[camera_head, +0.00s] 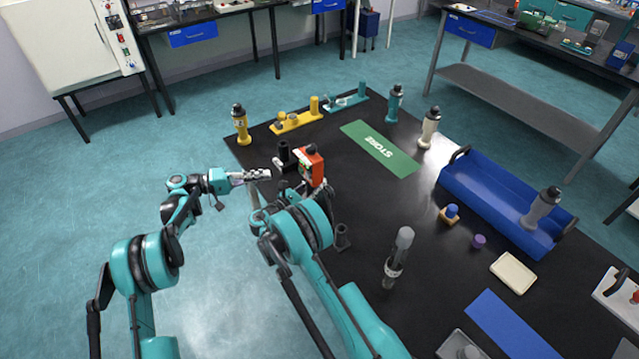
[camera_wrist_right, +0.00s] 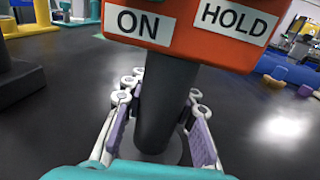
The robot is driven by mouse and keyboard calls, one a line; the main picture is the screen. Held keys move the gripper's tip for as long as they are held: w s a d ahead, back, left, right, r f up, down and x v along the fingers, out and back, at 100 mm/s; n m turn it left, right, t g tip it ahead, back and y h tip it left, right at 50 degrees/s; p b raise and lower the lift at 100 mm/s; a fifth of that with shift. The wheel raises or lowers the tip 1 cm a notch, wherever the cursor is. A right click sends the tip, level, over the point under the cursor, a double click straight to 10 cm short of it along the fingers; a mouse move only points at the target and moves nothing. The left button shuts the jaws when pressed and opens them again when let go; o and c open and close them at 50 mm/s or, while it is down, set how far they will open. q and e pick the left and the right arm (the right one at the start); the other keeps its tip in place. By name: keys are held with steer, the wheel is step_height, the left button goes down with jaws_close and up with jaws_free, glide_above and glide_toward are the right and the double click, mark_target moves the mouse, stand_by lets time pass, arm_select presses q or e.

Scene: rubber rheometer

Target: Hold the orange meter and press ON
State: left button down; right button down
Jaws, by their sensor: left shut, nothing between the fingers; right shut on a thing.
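The orange meter (camera_head: 311,168) stands near the left edge of the black table, with a dark knob on top. In the right wrist view its orange head (camera_wrist_right: 190,22) shows white labels reading ON and HOLD above a black handle (camera_wrist_right: 165,105). My right gripper (camera_wrist_right: 162,112) is shut on that handle, its fingers on both sides below the labels. In the head view my right arm hides most of this grip. My left gripper (camera_head: 264,174) is shut and empty, to the left of the meter and apart from it.
A black stand (camera_head: 285,154) is close beside the meter. Yellow (camera_head: 297,121) and teal (camera_head: 346,104) racks and several bottles line the back. A green STORE mat (camera_head: 381,147) lies clear to the right. A blue crate (camera_head: 490,190) holds a grey bottle.

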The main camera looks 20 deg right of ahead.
stand_by(0.8)
arm_select(q)
steer(key=n+t+y, duration=0.3)
steer(key=n+y, duration=0.5)
steer(key=n, duration=1.2)
glide_toward(301, 170)
steer(key=a, duration=0.2)
steer(key=n, duration=0.1)
steer(key=r+n, duration=0.1)
steer(key=n, duration=0.1)
steer(key=shift+s+a+r+n+t+y, duration=0.15)
steer(key=shift+s+a+n+t+y, duration=0.15)
steer(key=shift+a+n+y, duration=0.1)
steer(key=shift+d, duration=0.1)
steer(key=x, duration=1)
